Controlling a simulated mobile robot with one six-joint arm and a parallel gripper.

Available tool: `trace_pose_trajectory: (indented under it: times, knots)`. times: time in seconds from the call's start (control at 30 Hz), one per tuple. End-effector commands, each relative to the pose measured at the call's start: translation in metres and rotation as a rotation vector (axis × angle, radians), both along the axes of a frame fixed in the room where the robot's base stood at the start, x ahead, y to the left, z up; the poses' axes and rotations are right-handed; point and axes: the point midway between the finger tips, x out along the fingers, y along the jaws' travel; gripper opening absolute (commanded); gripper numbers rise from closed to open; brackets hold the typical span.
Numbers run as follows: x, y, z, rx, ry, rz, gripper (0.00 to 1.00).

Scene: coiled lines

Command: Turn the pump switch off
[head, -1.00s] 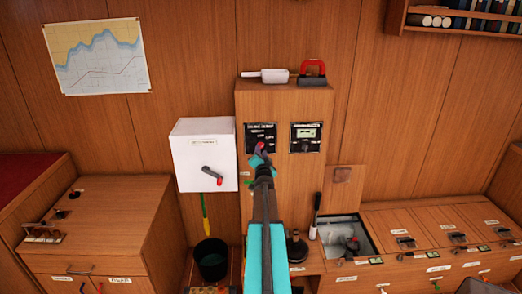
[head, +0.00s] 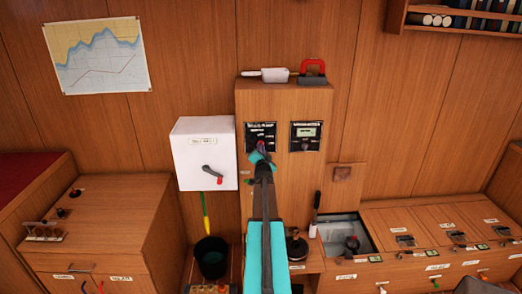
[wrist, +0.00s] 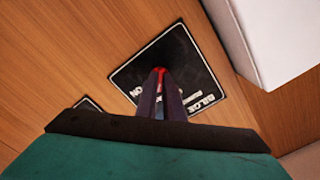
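The pump switch panel is a black plate (head: 260,132) with white lettering on the front of the wooden cabinet. In the wrist view the plate (wrist: 170,70) shows tilted, with "BILGE" and "ON" partly readable. The red switch lever (wrist: 160,72) shows only as a small red tip between my fingertips; the rest is hidden. My gripper (head: 262,150) is at the lower part of the plate. In the wrist view my gripper's two dark fingers (wrist: 160,85) are close together, with the red lever between them. The switch's exact position cannot be made out.
A second black panel (head: 306,136) with a small display is just to the right. A white box (head: 205,152) with a red-tipped handle juts out on the left.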

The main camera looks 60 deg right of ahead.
Motion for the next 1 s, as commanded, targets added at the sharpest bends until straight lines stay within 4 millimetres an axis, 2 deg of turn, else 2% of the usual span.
trace_pose_trajectory:
  times: [0.47, 1.0]
  knots:
    - [-0.001, -0.0005, -0.0016, -0.034, 0.047, -0.001, 0.0]
    - [-0.0021, -0.0012, -0.003, -0.256, 0.359, -0.002, 0.0]
